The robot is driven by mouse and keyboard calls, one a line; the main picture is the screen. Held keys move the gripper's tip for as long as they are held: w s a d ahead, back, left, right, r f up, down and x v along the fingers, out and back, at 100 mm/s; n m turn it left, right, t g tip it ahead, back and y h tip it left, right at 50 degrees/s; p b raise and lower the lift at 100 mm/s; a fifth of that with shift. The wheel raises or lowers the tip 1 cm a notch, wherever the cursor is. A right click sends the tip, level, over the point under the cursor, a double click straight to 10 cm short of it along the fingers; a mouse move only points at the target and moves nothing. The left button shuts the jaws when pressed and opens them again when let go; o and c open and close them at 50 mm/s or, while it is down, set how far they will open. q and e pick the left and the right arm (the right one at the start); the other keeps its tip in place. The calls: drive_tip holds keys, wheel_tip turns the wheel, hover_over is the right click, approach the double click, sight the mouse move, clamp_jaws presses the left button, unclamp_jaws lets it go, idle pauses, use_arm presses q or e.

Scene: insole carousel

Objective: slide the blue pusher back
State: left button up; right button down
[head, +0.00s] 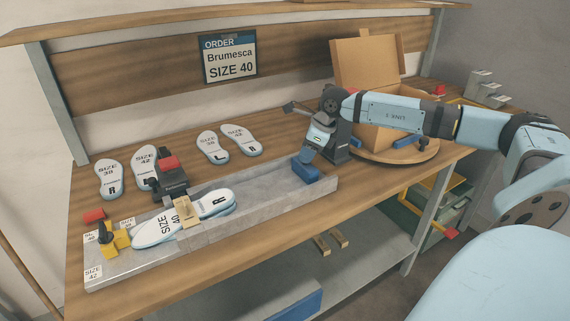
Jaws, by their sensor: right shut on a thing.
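The blue pusher (306,169) is a blue block at the right part of the grey metal channel (262,193). My right gripper (309,160) comes down on it from above and is shut on it. The fingertips are mostly hidden behind the wrist and the block. An insole pair marked SIZE 40 R (212,203) lies in the left part of the channel, with a tan band around it, apart from the pusher. My left gripper is not in view.
An open cardboard box (372,90) stands on a round wooden turntable (424,152) behind my right arm. Several insoles (240,138) lie behind the channel. A black clamp with a red top (169,164) and a yellow fixture (117,239) stand at the left.

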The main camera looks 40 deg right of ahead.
drive_tip(key=d, duration=0.2)
drive_tip(key=shift+s+d, duration=0.35)
drive_tip(key=shift+d, duration=0.15)
drive_tip(key=shift+r, duration=0.1)
drive_tip(key=c, duration=0.9)
unclamp_jaws()
drive_tip(key=shift+d, duration=0.1)
drive_tip(key=shift+o, duration=0.4)
drive_tip(key=v, duration=1.3)
drive_tip(key=shift+r, duration=0.4)
drive_tip(key=shift+s+d, duration=0.1)
